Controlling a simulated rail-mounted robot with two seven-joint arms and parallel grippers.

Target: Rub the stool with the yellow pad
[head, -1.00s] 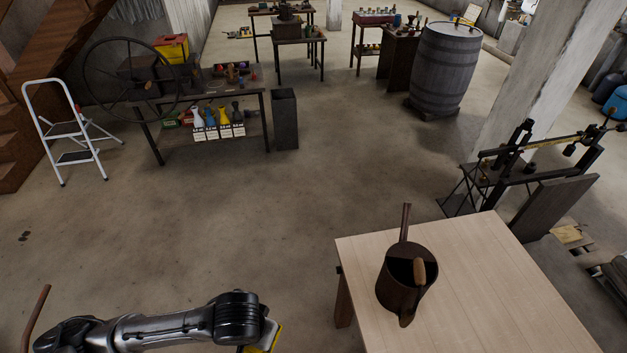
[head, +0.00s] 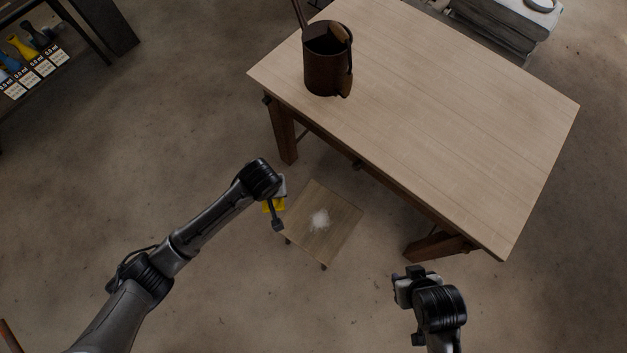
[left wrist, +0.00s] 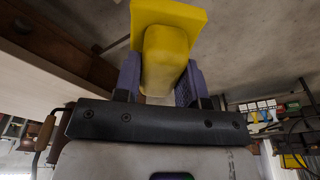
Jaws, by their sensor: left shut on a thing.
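The low wooden stool (head: 342,222) stands on the floor in front of the table, with a whitish patch (head: 319,219) near the middle of its square top. My left gripper (head: 277,204) is at the stool's left edge in the head view. It is shut on the yellow pad (head: 267,207), which is mostly hidden there by the gripper. In the left wrist view the pad (left wrist: 165,58) is clear between the two fingers. I cannot tell how high the pad is above the stool top. My right gripper (head: 402,287) is right of the stool, its fingers unclear.
A large wooden table (head: 430,110) stands behind the stool, its legs close by. A dark brown watering can (head: 322,72) stands on the table's left part. The floor left of the stool is clear.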

